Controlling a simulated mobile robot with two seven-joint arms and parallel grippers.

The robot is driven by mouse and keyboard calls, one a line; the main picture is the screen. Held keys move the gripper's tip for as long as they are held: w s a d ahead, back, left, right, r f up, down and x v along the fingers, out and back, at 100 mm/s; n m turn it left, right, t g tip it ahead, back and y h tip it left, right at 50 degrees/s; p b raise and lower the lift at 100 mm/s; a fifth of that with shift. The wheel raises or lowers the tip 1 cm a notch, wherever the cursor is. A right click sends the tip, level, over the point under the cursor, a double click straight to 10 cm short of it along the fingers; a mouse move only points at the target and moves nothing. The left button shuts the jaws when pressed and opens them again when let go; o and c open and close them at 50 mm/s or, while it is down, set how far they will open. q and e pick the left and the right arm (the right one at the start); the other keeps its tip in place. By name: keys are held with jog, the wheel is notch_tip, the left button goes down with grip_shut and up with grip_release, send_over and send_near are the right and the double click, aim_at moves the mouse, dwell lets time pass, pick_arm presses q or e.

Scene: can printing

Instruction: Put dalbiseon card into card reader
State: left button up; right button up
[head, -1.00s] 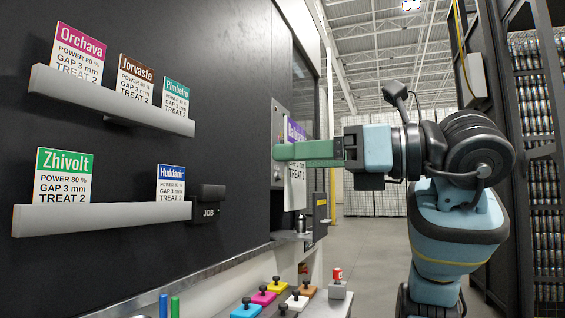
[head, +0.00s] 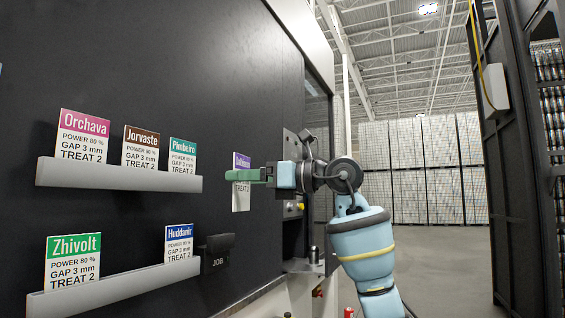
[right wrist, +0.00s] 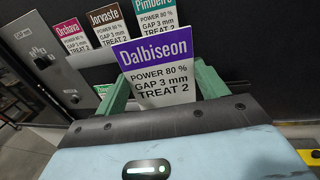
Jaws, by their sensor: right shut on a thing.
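The Dalbiseon card (head: 241,198) is white with a purple header. It hangs upright in front of the black wall panel, held by my right gripper (head: 236,175), whose green fingers are shut on it. In the right wrist view the card (right wrist: 155,72) stands between the two green fingers, its text facing the camera. A black box marked JOB (head: 217,262), apparently the card reader, sits at the right end of the lower shelf, below and slightly left of the card. My left gripper is not in view.
An upper shelf (head: 120,177) holds the Orchava, Jorvaste and Pimbeiro cards. A lower shelf (head: 120,286) holds the Zhivolt and Huddanir cards. A metal control panel (head: 292,200) is behind my right arm. The space between the held card and the JOB box looks clear.

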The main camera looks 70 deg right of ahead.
pick_arm(q)
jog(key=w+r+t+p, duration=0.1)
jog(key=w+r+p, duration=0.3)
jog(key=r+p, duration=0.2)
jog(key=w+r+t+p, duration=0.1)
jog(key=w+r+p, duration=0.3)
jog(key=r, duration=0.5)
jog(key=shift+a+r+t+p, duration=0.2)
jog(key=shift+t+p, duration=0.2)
jog(key=shift+p, duration=0.6)
pick_arm(e)
jog(key=w+d+m+h, duration=0.1)
jog(key=w+d+h, duration=0.1)
jog(key=w+d, duration=1.1)
jog(key=shift+w+d+m+h, duration=0.2)
jog(key=shift+d+m+h, duration=0.2)
jog(key=shift+d, duration=0.3)
jog(key=shift+f, duration=0.1)
